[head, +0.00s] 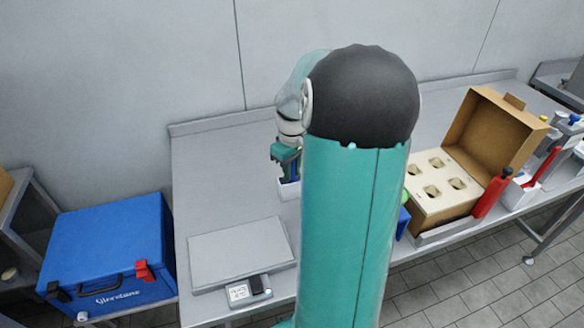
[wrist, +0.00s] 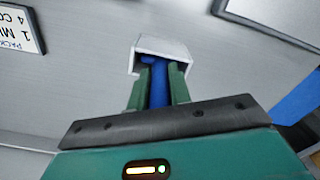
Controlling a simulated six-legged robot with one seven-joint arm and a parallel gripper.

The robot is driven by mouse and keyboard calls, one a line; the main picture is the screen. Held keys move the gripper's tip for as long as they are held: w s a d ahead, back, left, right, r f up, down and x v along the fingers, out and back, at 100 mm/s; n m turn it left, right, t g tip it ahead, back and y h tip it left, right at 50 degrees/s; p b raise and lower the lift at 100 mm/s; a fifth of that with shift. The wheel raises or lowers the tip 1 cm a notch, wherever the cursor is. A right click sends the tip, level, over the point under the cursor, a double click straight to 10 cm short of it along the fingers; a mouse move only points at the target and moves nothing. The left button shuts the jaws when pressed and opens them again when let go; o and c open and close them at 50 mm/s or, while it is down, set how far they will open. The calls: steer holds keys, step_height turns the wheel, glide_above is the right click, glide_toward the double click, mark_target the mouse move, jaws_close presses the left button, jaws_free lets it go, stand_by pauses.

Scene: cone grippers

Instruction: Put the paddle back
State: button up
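The paddle (wrist: 158,82) shows as a blue handle in the wrist view, between the green fingers of my gripper (wrist: 159,88). The fingers lie close along both its sides and appear shut on it. Its far end is at the mouth of a small white holder (wrist: 163,45). Whether it is inside or just above the holder is hard to tell. In the head view my gripper (head: 287,166) points down over the same holder (head: 288,190) on the table, partly hidden by my arm.
A flat grey scale (head: 240,254) with a small display stands at the table's front left. An open cardboard box (head: 495,135) with a holed insert and a red bottle (head: 493,193) stand right. The back left table is clear.

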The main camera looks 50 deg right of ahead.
steer(key=o, duration=0.5)
steer(key=shift+r, duration=0.1)
step_height(320, 180, up, 14)
steer(key=shift+f, duration=0.15)
steer(key=s+a+r+t+h, duration=0.1)
steer(key=a+r, duration=0.1)
steer(key=a, duration=0.8)
steer(key=s+a+r+t, duration=0.1)
steer(key=a, duration=0.9)
steer(key=s+a+f+t, duration=0.1)
steer(key=s+a, duration=0.2)
steer(key=a, duration=0.3)
steer(key=s+a+f+t+y, duration=0.1)
steer(key=s+a+t, duration=0.1)
steer(key=s+a, duration=0.2)
steer(key=shift+s+a+f+t, duration=0.25)
steer(key=shift+a+f+t, duration=0.05)
steer(key=shift+a, duration=0.8)
